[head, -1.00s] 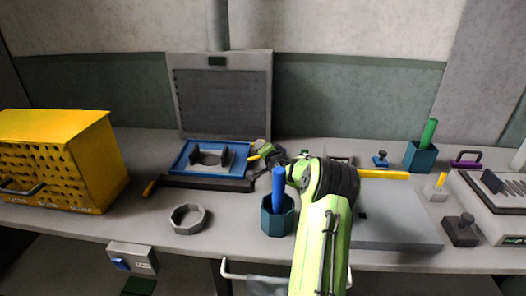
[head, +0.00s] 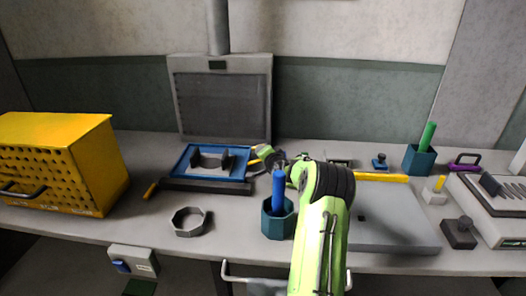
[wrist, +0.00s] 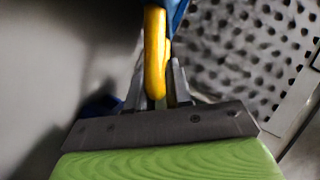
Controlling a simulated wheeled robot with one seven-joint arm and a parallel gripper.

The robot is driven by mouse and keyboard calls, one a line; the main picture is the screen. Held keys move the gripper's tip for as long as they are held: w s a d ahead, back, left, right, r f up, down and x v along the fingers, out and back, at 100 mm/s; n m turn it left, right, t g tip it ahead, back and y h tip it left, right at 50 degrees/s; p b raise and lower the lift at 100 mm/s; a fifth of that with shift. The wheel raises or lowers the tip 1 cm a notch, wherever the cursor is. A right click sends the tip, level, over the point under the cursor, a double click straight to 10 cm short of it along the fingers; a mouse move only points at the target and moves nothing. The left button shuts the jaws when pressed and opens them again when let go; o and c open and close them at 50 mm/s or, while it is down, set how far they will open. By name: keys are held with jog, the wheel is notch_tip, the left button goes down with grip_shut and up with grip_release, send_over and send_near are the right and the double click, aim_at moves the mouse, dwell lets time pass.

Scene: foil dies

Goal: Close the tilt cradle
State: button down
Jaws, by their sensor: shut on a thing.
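The tilt cradle is a blue tray (head: 183,161) with dark upright jaws on a dark base (head: 205,185), at the back of the bench left of centre. Its blue tray is close to the base; the exact tilt is hard to tell. A yellow handle (head: 254,162) sticks out at its right side. My gripper (wrist: 157,88) is shut on this handle, which runs between its fingers in the wrist view. Blue shows at the handle's top there. In the head view my green wrist (head: 264,154) is just right of the cradle, and the fingertips are too small to make out.
A grey panel (head: 222,108) stands behind the cradle. A yellow perforated box (head: 95,170) is at the left. A dark ring (head: 188,222) and a teal holder (head: 279,222) with a blue rod stand in front. A grey plate (head: 395,232) lies right of my arm.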

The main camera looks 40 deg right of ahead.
jog(key=shift+f, duration=0.45)
jog(key=c, duration=1.1)
grip_release()
jog(key=shift+d, duration=0.1)
jog(key=p+v, duration=0.1)
jog(key=v, duration=0.6)
jog(key=shift+s+r, duration=0.15)
jog(key=shift+r, duration=0.1)
